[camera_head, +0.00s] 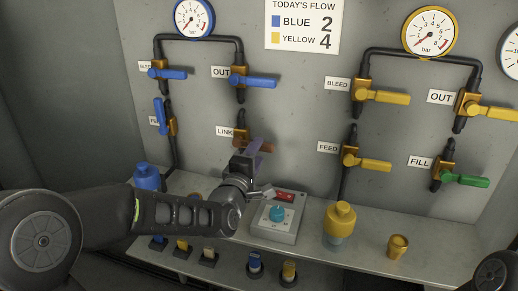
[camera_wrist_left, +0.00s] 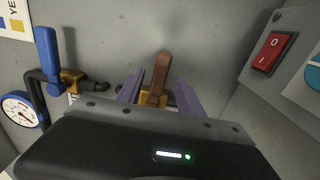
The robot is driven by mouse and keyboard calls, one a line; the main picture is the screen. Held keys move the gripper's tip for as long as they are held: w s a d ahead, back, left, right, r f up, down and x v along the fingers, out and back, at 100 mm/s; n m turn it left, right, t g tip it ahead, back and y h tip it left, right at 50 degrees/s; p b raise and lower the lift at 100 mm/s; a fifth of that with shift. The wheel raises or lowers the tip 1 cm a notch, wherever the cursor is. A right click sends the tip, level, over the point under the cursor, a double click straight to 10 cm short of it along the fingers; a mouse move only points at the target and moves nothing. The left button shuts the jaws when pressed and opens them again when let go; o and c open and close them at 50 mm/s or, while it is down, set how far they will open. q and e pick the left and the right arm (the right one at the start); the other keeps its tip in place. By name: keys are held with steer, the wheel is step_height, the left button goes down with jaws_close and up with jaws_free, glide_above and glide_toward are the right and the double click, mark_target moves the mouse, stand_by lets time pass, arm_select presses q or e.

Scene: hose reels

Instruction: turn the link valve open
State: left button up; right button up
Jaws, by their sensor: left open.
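The link valve has a copper-coloured body (camera_head: 240,136) beside its LINK label (camera_head: 224,131) on the grey panel. Its brown handle (camera_head: 267,147) points right in the head view, partly hidden by my gripper. My left gripper (camera_head: 255,150) is at this handle with its purple fingers open. In the left wrist view the brown handle (camera_wrist_left: 160,66) stands between the two spread fingers of the left gripper (camera_wrist_left: 158,82), one on each side. I cannot tell whether a finger touches it. My right gripper is out of view.
The blue OUT valve (camera_head: 253,81) is just above; it also shows in the left wrist view (camera_wrist_left: 48,58). Yellow-handled valves (camera_head: 385,97) are to the right. Below, a ledge carries a switch box (camera_head: 278,230), a blue fitting (camera_head: 147,177) and a yellow fitting (camera_head: 340,219).

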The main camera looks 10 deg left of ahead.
arm_select(q)
steer(key=shift+w, duration=1.2)
jaws_close()
stand_by(0.6)
